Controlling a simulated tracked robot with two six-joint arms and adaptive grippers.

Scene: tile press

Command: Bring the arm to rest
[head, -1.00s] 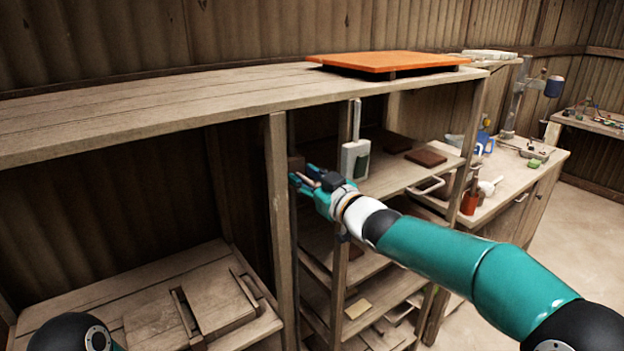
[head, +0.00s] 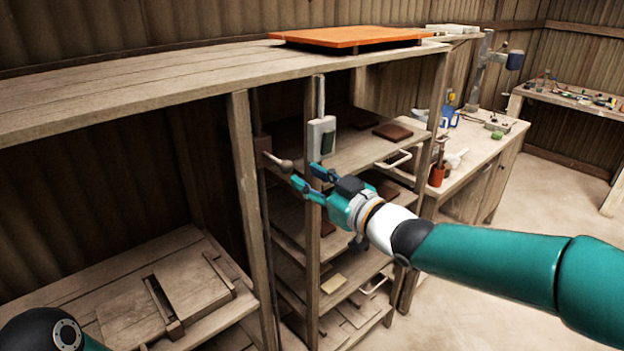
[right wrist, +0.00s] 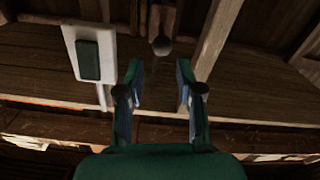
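My right gripper (head: 306,177) is open and empty in front of the shelf unit, with its fingers pointing at the uprights. In the right wrist view its two fingers (right wrist: 160,75) stand apart with nothing between them. A lever with a round knob (head: 285,165) sticks out from a dark block on an upright, just beyond the fingertips. The knob also shows in the right wrist view (right wrist: 162,46), ahead of the gap and apart from the fingers. My left gripper is out of view; only a piece of my left arm shows at the bottom left.
A white switch box (head: 321,138) hangs on an upright close to the gripper; it also shows in the right wrist view (right wrist: 90,55). An orange board (head: 350,37) lies on the shelf top. Brown tiles (head: 393,132) lie on a shelf. Floor at the right is clear.

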